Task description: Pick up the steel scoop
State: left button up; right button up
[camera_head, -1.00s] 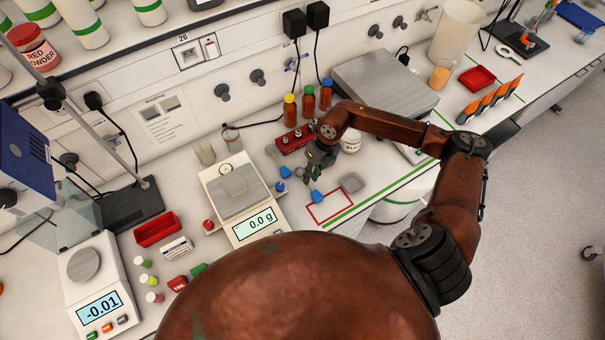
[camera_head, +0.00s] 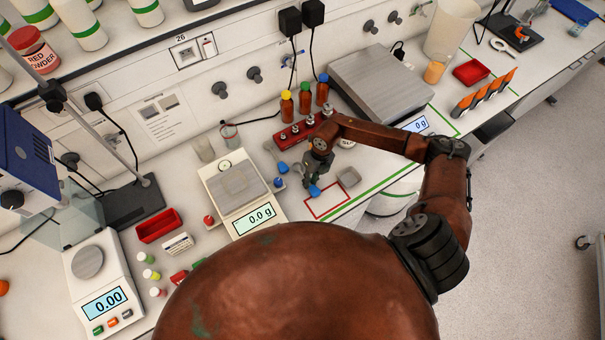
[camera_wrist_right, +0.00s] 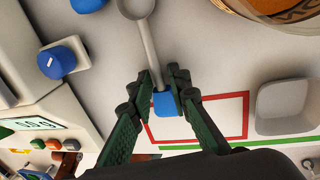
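The steel scoop (camera_wrist_right: 147,45) lies on the bench in the right wrist view. Its grey bowl is at the top edge and its blue handle end (camera_wrist_right: 167,104) points toward me. My right gripper (camera_wrist_right: 165,88) has its dark green fingers close against both sides of the blue end, with no clear gap. In the head view the right gripper (camera_head: 306,182) is low over the bench, and the blue end (camera_head: 315,191) shows beside it. The gripper and wrist hide much of the scoop there. My left gripper is not in view.
A balance (camera_head: 239,186) stands just left, with a blue-topped item (camera_wrist_right: 58,62) beside it. A grey dish (camera_head: 349,177) is close on the right. A red rack (camera_head: 296,131) and capped bottles stand behind. A red-outlined rectangle (camera_head: 327,202) on the bench is empty.

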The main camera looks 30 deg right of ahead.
grip_shut()
jog(key=shift+r, duration=0.1)
